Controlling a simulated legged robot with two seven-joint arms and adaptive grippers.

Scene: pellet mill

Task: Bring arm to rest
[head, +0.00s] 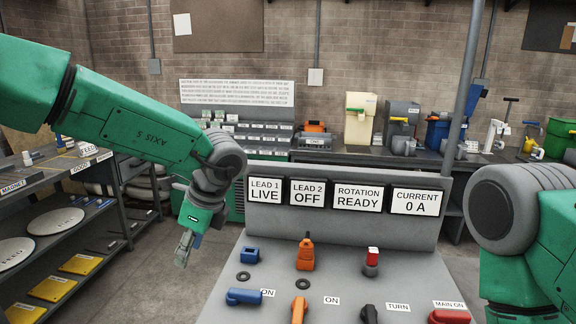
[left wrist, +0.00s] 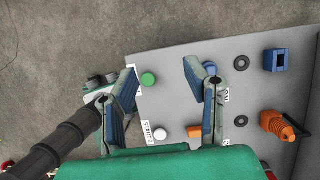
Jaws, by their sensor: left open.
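My left arm (head: 150,140) is green and grey and reaches in from the left in the head view. Its gripper (head: 187,248) hangs fingers down beside the left edge of the grey control panel (head: 408,270). In the left wrist view the gripper (left wrist: 160,75) has its two blue-padded fingers spread, with nothing held between them. A green button (left wrist: 148,79) and a START label (left wrist: 153,130) on the panel show between and below the fingers. My right arm (head: 540,235) shows at the right edge of the head view; its gripper is out of frame.
The panel carries a blue socket (head: 250,255), an orange plug (head: 305,253) and several coloured switches. Its signs read LEAD 1 LIVE (head: 265,191), LEAD 2 OFF (head: 307,192), ROTATION READY and CURRENT 0 A. A shelf rack (head: 125,200) stands left; floor lies between.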

